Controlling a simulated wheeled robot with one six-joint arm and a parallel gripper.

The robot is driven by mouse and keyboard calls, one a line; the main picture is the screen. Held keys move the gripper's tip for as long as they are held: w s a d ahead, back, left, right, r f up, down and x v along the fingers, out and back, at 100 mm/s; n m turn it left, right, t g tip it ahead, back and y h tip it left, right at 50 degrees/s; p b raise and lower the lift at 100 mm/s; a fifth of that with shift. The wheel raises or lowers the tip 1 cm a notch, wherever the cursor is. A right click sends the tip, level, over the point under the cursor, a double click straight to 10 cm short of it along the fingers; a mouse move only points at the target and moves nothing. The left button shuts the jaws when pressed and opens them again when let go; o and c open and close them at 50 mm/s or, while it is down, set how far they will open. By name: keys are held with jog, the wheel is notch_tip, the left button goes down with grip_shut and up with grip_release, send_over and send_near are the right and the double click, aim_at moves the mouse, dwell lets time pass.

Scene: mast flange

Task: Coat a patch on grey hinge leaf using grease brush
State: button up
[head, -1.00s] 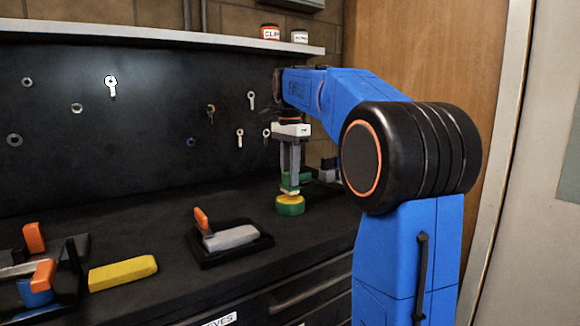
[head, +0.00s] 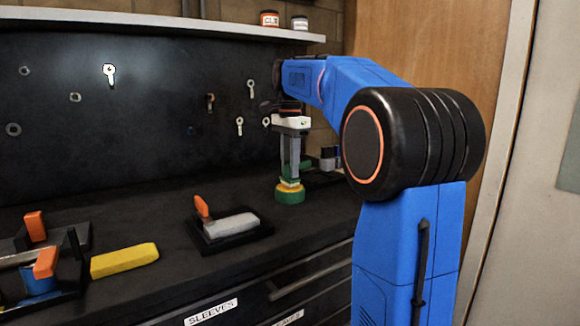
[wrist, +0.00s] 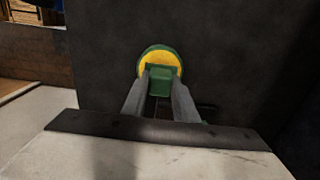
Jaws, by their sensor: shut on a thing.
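My gripper (head: 290,176) points down over the round green pot (head: 289,197) with a yellow top, near the back of the bench. It is shut on a green block-like piece, the grease brush (wrist: 159,80), which overlaps the pot's yellow top (wrist: 153,60) in the wrist view. The bristles are hidden, so I cannot tell whether they touch the yellow. A grey flat piece (head: 232,225), which looks like the hinge leaf, lies on a black base (head: 233,240) with an upright orange tab, left of and nearer than the pot.
A yellow block (head: 124,260) and a black fixture with orange parts (head: 36,225) stand at the left. Small containers (head: 328,158) stand behind my gripper at the right. A pegboard with keys and rings (head: 110,75) closes the back. Bench between pot and grey piece is clear.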

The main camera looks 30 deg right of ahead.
jog(key=shift+f, duration=0.6)
dwell(1.5)
jog(key=shift+r, duration=0.1)
jog(key=shift+r, duration=3.45)
